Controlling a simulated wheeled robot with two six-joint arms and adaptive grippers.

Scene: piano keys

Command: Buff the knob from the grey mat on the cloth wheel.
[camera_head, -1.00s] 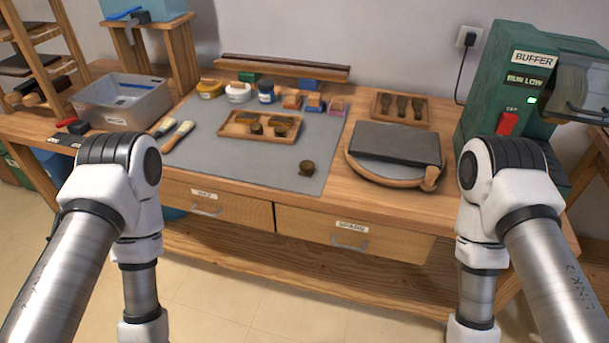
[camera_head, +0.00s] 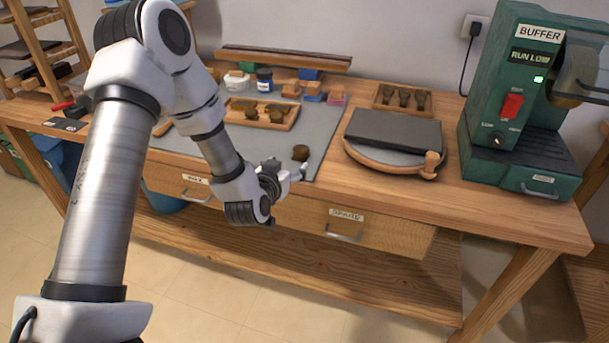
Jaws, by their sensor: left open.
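A small dark brown knob (camera_head: 300,152) stands on the front right part of the grey mat (camera_head: 325,128). My left gripper (camera_head: 303,167) reaches in over the mat's front edge, just in front of the knob. It is open and the knob does not look held. Its fingers are small in this view and partly overlap each other. The cloth wheel (camera_head: 588,82) shows in part behind a clear guard on the green buffer (camera_head: 512,80), at the right end of the bench. My right gripper is out of view.
A wooden tray (camera_head: 240,117) with brass pieces lies behind the knob. A dark slab (camera_head: 392,136) rests on a round board (camera_head: 375,157) to the right. Jars and coloured blocks (camera_head: 312,90) stand at the back. The bench front between board and buffer is clear.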

